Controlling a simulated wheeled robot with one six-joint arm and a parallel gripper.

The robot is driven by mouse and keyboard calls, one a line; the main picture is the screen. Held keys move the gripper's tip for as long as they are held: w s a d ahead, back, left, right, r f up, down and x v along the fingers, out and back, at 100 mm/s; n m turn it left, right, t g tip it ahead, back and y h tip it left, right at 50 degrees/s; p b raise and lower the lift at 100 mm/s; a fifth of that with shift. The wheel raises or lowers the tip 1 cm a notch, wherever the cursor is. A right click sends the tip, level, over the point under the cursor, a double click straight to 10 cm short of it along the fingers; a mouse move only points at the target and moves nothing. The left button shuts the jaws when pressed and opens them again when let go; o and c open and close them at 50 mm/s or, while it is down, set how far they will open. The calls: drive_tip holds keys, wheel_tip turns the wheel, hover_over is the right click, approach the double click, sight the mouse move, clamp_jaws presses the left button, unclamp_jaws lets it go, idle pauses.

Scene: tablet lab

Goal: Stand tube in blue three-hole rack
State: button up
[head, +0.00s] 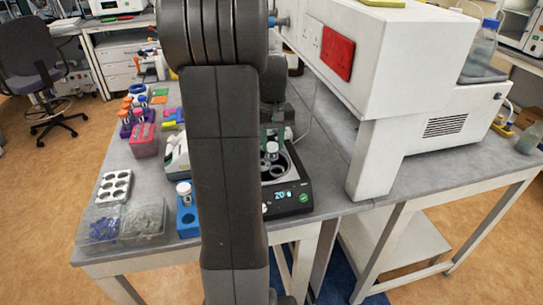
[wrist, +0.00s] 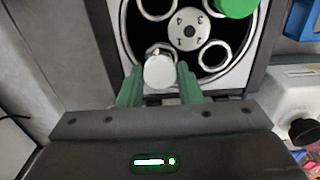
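The blue three-hole rack (head: 187,222) stands near the table's front edge, left of my arm in the head view. A white-capped tube (head: 184,189) stands upright in its far hole. Another white-capped tube (head: 272,150) is at the black round-plate device (head: 290,198); its cap also shows in the wrist view (wrist: 159,71). My gripper (wrist: 159,78) has its green fingers on either side of this cap, very close to it. I cannot tell whether they press on it. The lower part of this tube is hidden, so its seating in the plate is unclear.
A green cap (wrist: 237,5) shows on the plate in the wrist view; other holes look empty. Left of the blue rack are a white rack (head: 115,186) and clear bins (head: 143,220). A pink rack (head: 144,140) stands farther back. A large white machine (head: 400,70) stands right.

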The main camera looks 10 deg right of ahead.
drive_tip(key=c, duration=0.3)
drive_tip(key=shift+r+p, duration=3.2)
drive_tip(key=shift+r, duration=0.55)
wheel_tip(320, 180, up, 4)
drive_tip(key=p, duration=0.3)
drive_tip(key=s+a, duration=0.1)
drive_tip(key=a, duration=1.1)
drive_tip(key=s+a+p, duration=0.1)
drive_tip(key=s+a, duration=0.1)
drive_tip(key=a, duration=1.1)
drive_tip(key=shift+s, duration=0.25)
